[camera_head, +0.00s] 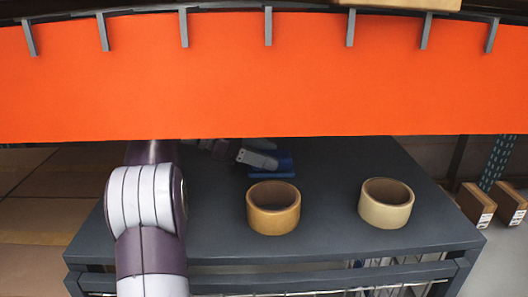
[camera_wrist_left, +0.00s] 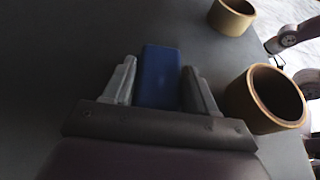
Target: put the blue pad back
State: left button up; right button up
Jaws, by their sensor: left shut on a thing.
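The blue pad (camera_head: 285,164) is at the far part of the dark grey table, partly hidden by my left gripper (camera_head: 270,161). In the left wrist view the blue pad (camera_wrist_left: 160,78) sits between the two grey fingers of my left gripper (camera_wrist_left: 160,84), which is shut on it. I cannot tell whether the pad touches the tabletop or is just above it. My right gripper is in neither view.
A brown tape roll (camera_head: 273,222) stands on the table (camera_head: 330,240) just nearer than the pad. A paler tape roll (camera_head: 386,214) stands to its right. A wide orange panel (camera_head: 260,80) crosses the upper head view. Cartons (camera_head: 476,204) lie beyond the table's right side.

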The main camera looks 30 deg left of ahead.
pick_arm(q)
jog(key=shift+d+f, duration=0.1)
jog(key=shift+f, duration=0.1)
jog(key=o, duration=1.1)
jog(key=shift+c, duration=0.2)
jog(key=shift+r, duration=0.1)
